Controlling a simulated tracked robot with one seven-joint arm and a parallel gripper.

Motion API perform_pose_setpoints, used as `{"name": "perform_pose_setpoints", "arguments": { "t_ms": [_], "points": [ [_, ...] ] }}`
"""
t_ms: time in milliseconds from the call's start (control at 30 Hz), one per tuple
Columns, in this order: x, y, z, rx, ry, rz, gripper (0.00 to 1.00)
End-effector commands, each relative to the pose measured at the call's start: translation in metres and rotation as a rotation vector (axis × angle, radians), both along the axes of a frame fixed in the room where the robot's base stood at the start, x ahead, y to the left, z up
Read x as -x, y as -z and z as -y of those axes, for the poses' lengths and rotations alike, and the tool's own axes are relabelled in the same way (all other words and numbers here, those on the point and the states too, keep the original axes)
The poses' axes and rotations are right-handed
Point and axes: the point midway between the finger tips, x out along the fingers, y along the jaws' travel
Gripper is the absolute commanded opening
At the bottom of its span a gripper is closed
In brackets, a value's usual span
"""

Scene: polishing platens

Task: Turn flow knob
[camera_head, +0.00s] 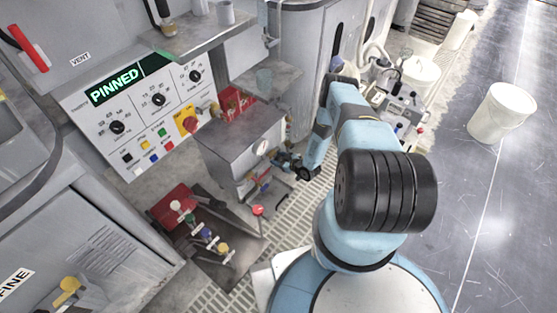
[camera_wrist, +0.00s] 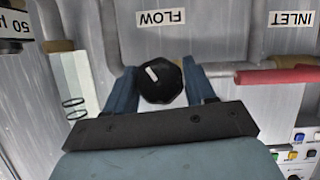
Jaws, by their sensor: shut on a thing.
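The flow knob (camera_wrist: 163,88) is black and faceted with a white pointer mark. It sits in the middle of the wrist view, below an upside-down "FLOW" label (camera_wrist: 161,18). The mark lies on the knob's upper left and slants slightly. My gripper (camera_wrist: 160,69) is shut on the knob, with one blue finger on each side of it. In the head view my gripper (camera_head: 287,166) is low beside the grey metal box (camera_head: 236,150); the knob cannot be made out there.
A red-sleeved lever (camera_wrist: 278,75) and an "INLET" label (camera_wrist: 291,18) are right of the knob in the wrist view. The head view shows a control panel (camera_head: 117,156) reading "PINNED", a rack of coloured handles (camera_head: 215,274), and a white bucket (camera_head: 501,115) on open floor.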

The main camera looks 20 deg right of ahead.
Motion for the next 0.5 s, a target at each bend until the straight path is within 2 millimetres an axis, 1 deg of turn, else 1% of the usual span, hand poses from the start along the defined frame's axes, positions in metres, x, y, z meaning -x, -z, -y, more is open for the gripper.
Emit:
{"name": "perform_pose_setpoints", "arguments": {
  "t_ms": [500],
  "points": [
    [-0.0011, 0.0000, 0.0002, -0.285, 0.000, -0.205, 0.24]
  ]
}}
